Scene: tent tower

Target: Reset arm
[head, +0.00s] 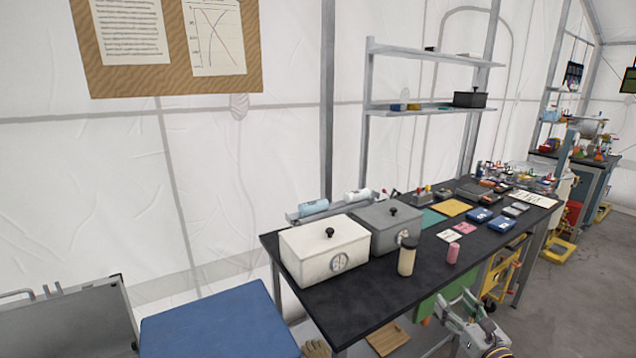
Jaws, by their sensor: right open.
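My right gripper (454,308) is at the lower right, in front of the near edge of the black-topped workbench (352,292). Its jaws are open, pointing up and away, with nothing between them that I can see. My left gripper does not show. On the near end of the bench stand a white lidded box (310,254), a grey lidded box (372,224), a cream cylinder with a dark top (406,258) and a small pink cylinder (453,254).
Blue cases (480,215) and small parts cover the bench further back. A metal shelf (425,112) stands behind it. A blue surface (215,325) and a grey case (65,325) lie at lower left. Grey floor (585,285) is open at right.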

